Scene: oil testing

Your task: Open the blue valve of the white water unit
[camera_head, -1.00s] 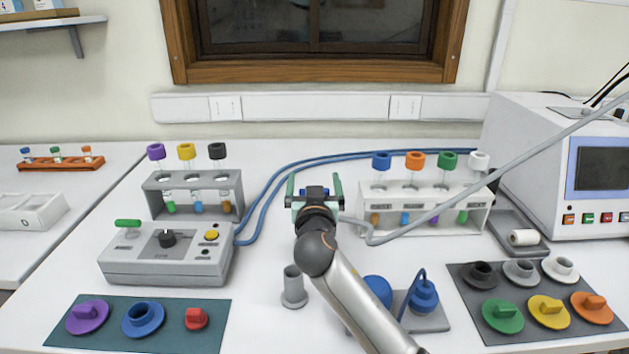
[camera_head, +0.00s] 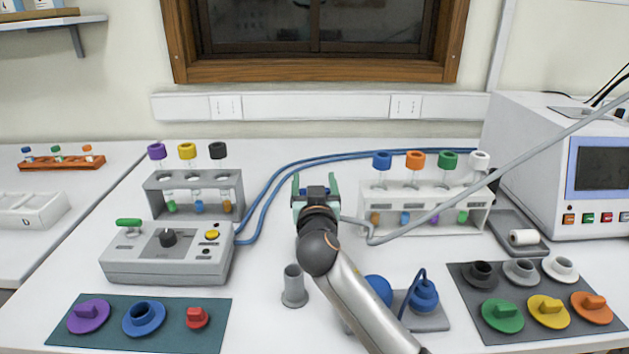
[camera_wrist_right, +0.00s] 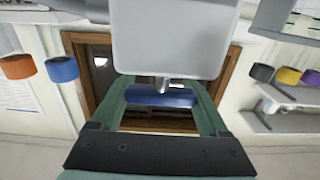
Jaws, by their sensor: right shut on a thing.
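My right gripper (camera_head: 315,179) is at the middle of the bench in the head view, with its green fingers upright. In the right wrist view, which is upside down, the blue valve (camera_wrist_right: 160,97) lies crosswise between the fingers. It is a short blue bar on a metal stem joined to the white water unit (camera_wrist_right: 170,40). The right gripper is shut on the blue valve. In the head view, my arm hides most of the unit, and a grey spout (camera_head: 354,221) shows to its right. My left gripper is not in view.
A white rack (camera_head: 482,216) of capped tubes stands right of the gripper, with a grey hose passing in front. A grey control box (camera_head: 160,268) and a grey rack (camera_head: 231,183) stand left. A small grey stand (camera_head: 294,292) is nearby. Blue tubing runs behind.

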